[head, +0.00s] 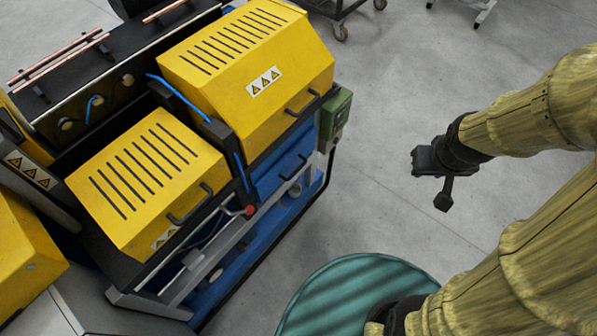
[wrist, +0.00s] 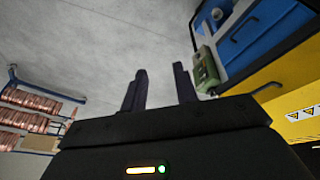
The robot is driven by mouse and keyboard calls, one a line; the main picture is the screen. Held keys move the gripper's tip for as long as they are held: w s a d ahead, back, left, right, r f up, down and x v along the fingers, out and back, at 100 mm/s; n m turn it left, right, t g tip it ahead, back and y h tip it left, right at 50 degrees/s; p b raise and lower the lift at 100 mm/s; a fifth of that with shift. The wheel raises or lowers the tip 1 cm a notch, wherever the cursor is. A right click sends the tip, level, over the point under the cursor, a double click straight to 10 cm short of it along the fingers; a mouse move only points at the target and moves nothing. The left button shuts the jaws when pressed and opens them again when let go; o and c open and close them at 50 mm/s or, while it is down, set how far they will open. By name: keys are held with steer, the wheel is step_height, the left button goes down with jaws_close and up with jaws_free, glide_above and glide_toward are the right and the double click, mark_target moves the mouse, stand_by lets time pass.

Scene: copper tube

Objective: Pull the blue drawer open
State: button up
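The blue drawer (head: 283,172) is in the machine's side, below the larger yellow hood, and has a dark bar handle (head: 293,167). Its front looks flush with the machine, though I cannot tell exactly. In the wrist view a blue front (wrist: 264,38) with a dark handle (wrist: 243,24) shows at the upper right, seemingly the same drawer. My gripper (head: 442,192) is in the air over the floor, well to the right of the drawer and apart from it. In the wrist view its two dark fingers (wrist: 160,88) stand apart with nothing between them.
Yellow hoods (head: 240,70) with handles stick out above and left of the drawer. A green box (head: 335,118) sits at the machine's right corner. A red knob (head: 249,210) is left of the drawer. Open grey floor (head: 385,110) lies between machine and gripper. A rack of copper tubes (wrist: 40,103) is in the wrist view.

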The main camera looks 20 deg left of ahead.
mark_target(299, 168)
steer(key=w+a+f+n+t+y+b, duration=0.2)
steer(key=w+a+f+n+b, duration=0.1)
steer(key=w+f+n+b, duration=0.6)
steer(key=w+a+f+n+t+y+b, duration=0.2)
steer(key=w+a+f+n+b, duration=0.25)
steer(key=f, duration=0.75)
steer(key=s+a+f+n+g+y+b, duration=0.1)
steer(key=a+f+n+y+b, duration=0.4)
steer(key=f+n+b, duration=0.2)
steer(key=s+a+f+n+g+y+b, duration=0.1)
steer(key=a+f+n+y+b, duration=0.4)
steer(key=f+n+b, duration=0.3)
step_height(299, 168, down, 3)
steer(key=shift+s+a+r+y+b, duration=0.1)
steer(key=shift+s+a+y+b, duration=0.2)
steer(key=shift+b, duration=0.9)
steer(key=shift+w+n, duration=0.1)
steer(key=shift+n, duration=0.15)
steer(key=x, duration=1.7)
steer(key=shift+w+a+b, duration=0.2)
steer(key=shift+b, duration=0.1)
